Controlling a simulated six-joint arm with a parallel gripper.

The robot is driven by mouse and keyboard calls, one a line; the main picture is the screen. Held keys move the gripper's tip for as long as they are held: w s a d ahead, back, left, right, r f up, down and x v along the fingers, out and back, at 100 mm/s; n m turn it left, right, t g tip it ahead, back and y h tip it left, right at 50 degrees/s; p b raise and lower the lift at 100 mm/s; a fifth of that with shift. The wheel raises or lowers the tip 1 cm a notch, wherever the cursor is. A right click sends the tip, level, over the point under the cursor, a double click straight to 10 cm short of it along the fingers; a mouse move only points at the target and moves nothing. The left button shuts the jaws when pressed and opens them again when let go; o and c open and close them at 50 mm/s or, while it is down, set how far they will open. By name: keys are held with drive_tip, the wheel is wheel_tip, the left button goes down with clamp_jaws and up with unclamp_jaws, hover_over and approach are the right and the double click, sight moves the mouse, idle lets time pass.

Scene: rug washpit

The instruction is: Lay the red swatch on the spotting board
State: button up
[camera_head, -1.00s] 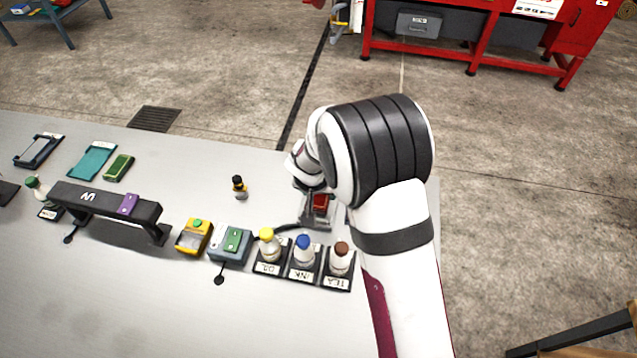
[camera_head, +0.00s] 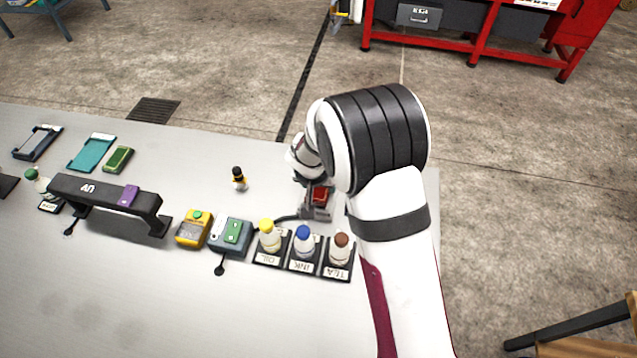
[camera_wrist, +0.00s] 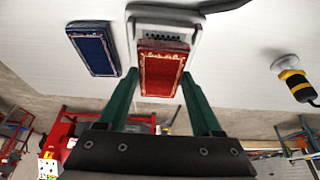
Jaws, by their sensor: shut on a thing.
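The red swatch (camera_head: 319,194) is a small flat rectangle with a pale patterned border in the wrist view (camera_wrist: 161,72). My gripper (camera_wrist: 160,78) is shut on it, one green finger at each side. The swatch is over a light grey board with dark slots (camera_wrist: 168,17), probably the spotting board; it also shows in the head view (camera_head: 318,213). The swatch covers part of this board, and I cannot tell whether the two touch. In the head view my wrist hides most of the gripper.
A blue swatch (camera_wrist: 94,50) lies left of the grey board in the wrist view. Bottles marked OIL (camera_head: 268,236), INK (camera_head: 303,242) and TEA (camera_head: 339,252) stand in front. A black-and-yellow bottle (camera_head: 239,179) stands left. A black UV bridge (camera_head: 105,200) is farther left.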

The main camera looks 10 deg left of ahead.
drive_tip(key=shift+f, duration=0.15)
drive_tip(key=shift+f, duration=0.25)
idle(0.4)
drive_tip(key=o, duration=1.4)
drive_tip(key=shift+r, duration=3.5)
